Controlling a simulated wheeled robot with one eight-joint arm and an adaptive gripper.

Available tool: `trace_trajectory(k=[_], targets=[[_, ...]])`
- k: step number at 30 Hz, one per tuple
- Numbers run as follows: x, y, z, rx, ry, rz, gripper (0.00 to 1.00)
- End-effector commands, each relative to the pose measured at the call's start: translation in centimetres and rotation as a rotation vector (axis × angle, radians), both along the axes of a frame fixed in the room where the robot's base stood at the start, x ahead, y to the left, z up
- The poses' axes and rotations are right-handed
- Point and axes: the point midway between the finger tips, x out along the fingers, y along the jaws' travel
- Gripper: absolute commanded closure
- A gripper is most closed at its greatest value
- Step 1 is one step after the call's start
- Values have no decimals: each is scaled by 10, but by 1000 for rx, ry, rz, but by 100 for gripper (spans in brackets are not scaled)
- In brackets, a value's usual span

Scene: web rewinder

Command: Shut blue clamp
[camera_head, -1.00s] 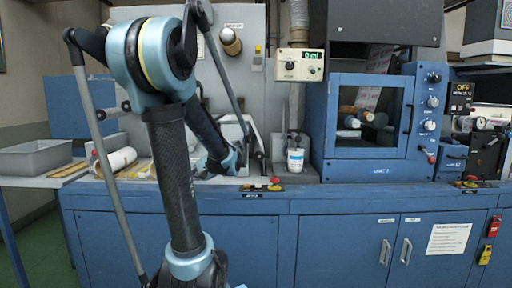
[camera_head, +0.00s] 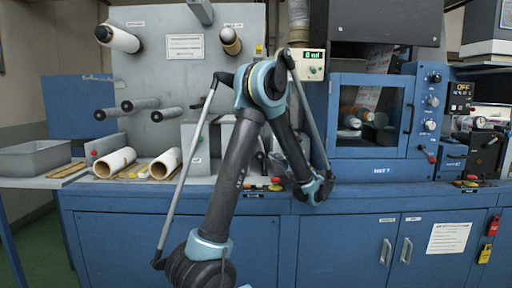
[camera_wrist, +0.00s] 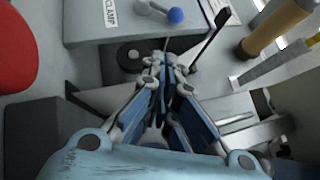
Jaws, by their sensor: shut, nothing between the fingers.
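In the wrist view, a small round blue knob (camera_wrist: 176,15) stands on a grey block (camera_wrist: 130,28) with a label reading CLAMP, at the top middle. In the head view my wrist is at the bench's front edge, right of centre. I cannot make out the blue knob there.
In the wrist view, a large red round part (camera_wrist: 14,48) lies at left, and a tan cylinder (camera_wrist: 275,25) at upper right. In the head view, two white rolls (camera_head: 115,162) lie on the bench at left, and a blue windowed cabinet (camera_head: 368,118) stands at right.

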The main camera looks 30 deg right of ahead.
Motion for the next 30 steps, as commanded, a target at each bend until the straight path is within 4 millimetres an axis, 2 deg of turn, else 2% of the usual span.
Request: trace_trajectory(k=[3,8,14,26,30], targets=[[-14,-15,-1,10,-33,-19,100],[-13,-17,2,15,-44,-23,100],[12,-8,10,15,-43,-20,100],[76,12,32,14,-42,-19,100],[81,29,40,14,-42,-21,100]])
